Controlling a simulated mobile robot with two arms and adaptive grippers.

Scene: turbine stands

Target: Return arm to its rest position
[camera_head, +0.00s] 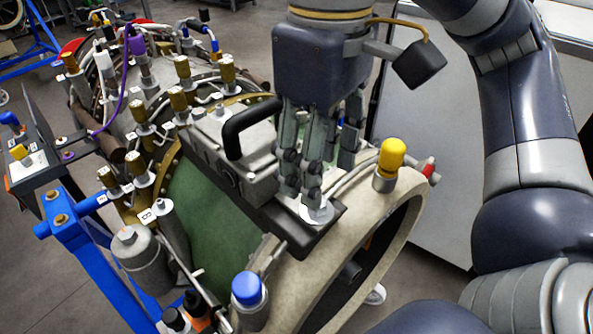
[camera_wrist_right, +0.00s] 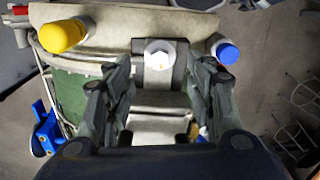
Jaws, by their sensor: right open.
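My right gripper (camera_head: 312,200) is above the front end of the turbine, its fingers pointing down at a white-topped fitting (camera_head: 316,212) on a dark bracket (camera_head: 300,236). My right arm (camera_head: 535,130) comes in from the right side of the head view. My left gripper is not in view.
The turbine (camera_head: 215,215) rests on a blue stand (camera_head: 85,225). A yellow cap (camera_head: 391,155) and a blue cap (camera_head: 247,288) stand on its front ring. A grey box with a black handle (camera_head: 240,128) is just left of the gripper. A grey cabinet (camera_head: 430,150) stands behind right.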

